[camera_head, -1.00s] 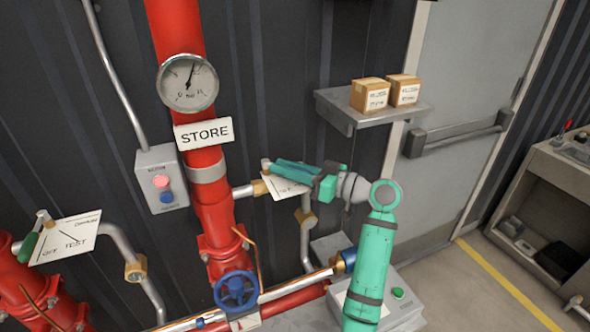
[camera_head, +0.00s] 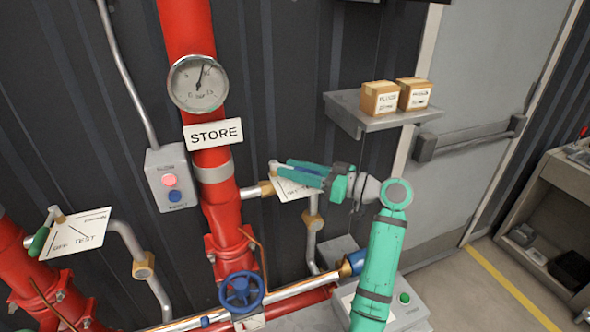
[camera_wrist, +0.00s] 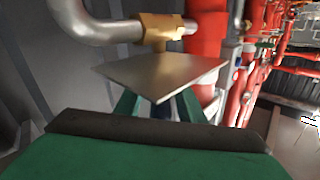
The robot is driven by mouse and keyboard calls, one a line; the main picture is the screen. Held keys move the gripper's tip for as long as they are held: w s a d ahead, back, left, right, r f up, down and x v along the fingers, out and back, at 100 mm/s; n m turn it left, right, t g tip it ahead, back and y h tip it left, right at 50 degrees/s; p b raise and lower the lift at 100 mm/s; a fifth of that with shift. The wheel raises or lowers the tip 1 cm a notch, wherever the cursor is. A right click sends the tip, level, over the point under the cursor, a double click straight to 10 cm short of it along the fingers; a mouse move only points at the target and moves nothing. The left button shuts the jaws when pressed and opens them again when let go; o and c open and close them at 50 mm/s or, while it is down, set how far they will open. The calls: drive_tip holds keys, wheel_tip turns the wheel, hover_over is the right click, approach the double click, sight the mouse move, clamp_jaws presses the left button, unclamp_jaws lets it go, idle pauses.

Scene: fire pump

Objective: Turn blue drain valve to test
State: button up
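The drain valve with a brass body (camera_head: 266,187) sits on a pipe stub right of the red riser. Its white placard (camera_head: 290,190) is partly covered by my gripper. A narrow blue strip (camera_head: 306,166), seemingly the valve's lever, lies along my teal fingers. My gripper (camera_head: 298,171) is at the lever, in front of the placard. In the wrist view the plate (camera_wrist: 163,75) hides the fingertips, with the brass body (camera_wrist: 158,28) behind it. Something dark blue shows between the fingers (camera_wrist: 160,110). Whether they are closed on it is hidden.
Another valve with a green lever (camera_head: 39,241) and a placard reading TEST is at the left. A blue handwheel (camera_head: 241,290) is on the riser below. A shelf with boxes (camera_head: 380,98) juts out above right of my gripper. A grey box (camera_head: 345,300) stands below.

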drive_tip(key=v, duration=1.1)
drive_tip(key=shift+w+a+f, duration=0.1)
